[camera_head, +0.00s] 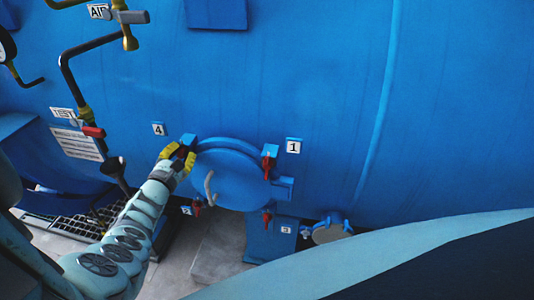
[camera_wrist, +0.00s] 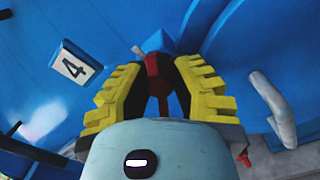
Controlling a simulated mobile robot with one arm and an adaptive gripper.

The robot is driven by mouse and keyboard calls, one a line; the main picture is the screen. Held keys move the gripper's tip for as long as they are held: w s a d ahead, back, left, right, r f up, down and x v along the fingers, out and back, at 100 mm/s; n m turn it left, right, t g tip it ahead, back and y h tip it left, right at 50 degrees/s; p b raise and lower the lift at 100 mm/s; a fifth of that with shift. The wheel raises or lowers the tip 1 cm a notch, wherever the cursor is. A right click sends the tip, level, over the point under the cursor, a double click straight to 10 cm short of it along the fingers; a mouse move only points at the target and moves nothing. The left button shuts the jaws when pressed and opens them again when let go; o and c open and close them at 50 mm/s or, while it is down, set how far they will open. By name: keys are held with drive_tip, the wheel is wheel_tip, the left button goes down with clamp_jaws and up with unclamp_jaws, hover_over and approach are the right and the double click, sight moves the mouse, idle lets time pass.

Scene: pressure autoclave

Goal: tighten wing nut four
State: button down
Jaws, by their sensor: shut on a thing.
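The blue round hatch (camera_head: 232,180) is on the side of the big blue vessel, closed, with a grey curved handle (camera_head: 209,188). My gripper (camera_head: 178,154) is at the hatch's upper left, beside the label 4 (camera_head: 158,129). In the wrist view my gripper (camera_wrist: 159,85) has its yellow ridged fingers on both sides of a red wing nut, wing nut four (camera_wrist: 153,70), and is shut on it. The fingers hide part of the nut. The label 4 (camera_wrist: 73,67) shows left of the fingers.
Another red wing nut (camera_head: 268,165) is by label 1 (camera_head: 293,146), and others sit at the lower left (camera_head: 196,209) and lower right (camera_head: 267,215). The hatch handle (camera_wrist: 273,108) is close right of my fingers. Pipes with a red-handled valve (camera_head: 93,131) stand at left.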

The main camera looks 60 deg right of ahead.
drive_tip(key=m+b, duration=0.4)
drive_tip(key=shift+f, duration=0.4)
drive_tip(key=m+b, duration=0.4)
drive_tip(key=shift+f, duration=0.1)
drive_tip(key=m+b, duration=0.3)
drive_tip(key=b, duration=0.2)
drive_tip(key=shift+m, duration=0.3)
drive_tip(key=m+b, duration=0.4)
drive_tip(key=b, duration=0.2)
drive_tip(key=shift+s+m, duration=0.1)
drive_tip(key=shift+m, duration=0.2)
drive_tip(key=m+b, duration=0.4)
drive_tip(key=b, duration=0.3)
drive_tip(key=shift+d+m, duration=0.1)
drive_tip(key=shift+m, duration=0.2)
drive_tip(key=m+b, duration=0.3)
drive_tip(key=b, duration=0.2)
drive_tip(key=shift+f+b, duration=0.15)
drive_tip(key=shift+b, duration=0.25)
drive_tip(key=m+b, duration=0.3)
drive_tip(key=b, duration=0.2)
drive_tip(key=shift+m, duration=0.3)
drive_tip(key=m+b, duration=0.2)
drive_tip(key=b, duration=0.1)
drive_tip(key=shift+r+b, duration=0.3)
drive_tip(key=shift+r, duration=0.05)
